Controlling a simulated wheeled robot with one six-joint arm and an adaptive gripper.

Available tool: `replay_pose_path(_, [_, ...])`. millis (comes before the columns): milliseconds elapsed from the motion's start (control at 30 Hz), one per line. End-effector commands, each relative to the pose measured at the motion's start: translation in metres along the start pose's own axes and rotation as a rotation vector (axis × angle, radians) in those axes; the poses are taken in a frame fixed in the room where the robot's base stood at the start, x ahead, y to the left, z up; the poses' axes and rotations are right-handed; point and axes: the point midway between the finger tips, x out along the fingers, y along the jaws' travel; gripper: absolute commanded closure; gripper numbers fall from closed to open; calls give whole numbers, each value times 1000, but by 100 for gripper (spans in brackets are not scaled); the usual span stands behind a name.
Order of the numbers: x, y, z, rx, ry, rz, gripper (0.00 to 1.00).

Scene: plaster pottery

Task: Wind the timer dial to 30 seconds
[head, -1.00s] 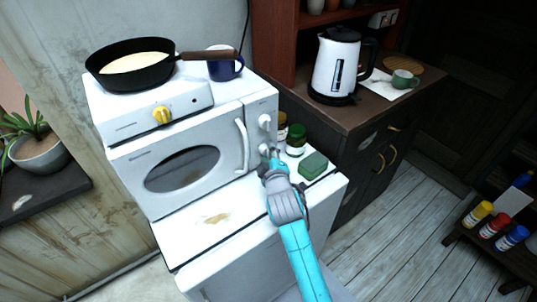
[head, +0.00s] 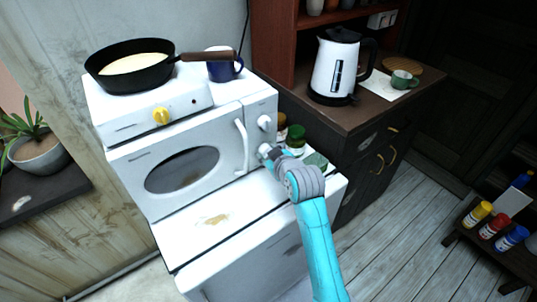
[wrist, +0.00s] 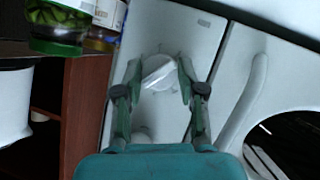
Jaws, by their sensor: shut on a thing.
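The white microwave (head: 125,165) has white dials on its right-hand panel, next to the door handle (head: 241,146). Another white knob (wrist: 141,135) shows between the fingers nearer the palm. No dial marks are readable.
A kettle (head: 338,68) stands on the dark cabinet.

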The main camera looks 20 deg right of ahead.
Motion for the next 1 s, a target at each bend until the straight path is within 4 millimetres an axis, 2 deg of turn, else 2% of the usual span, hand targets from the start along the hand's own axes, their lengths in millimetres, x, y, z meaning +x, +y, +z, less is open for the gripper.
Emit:
replay_pose_path(200, [0,2,0,158,-13,-84,95])
replay_pose_path(500, [1,2,1,300,-25,-161,95])
replay_pose_path(1000, [0,2,0,357,-28,-192,95])
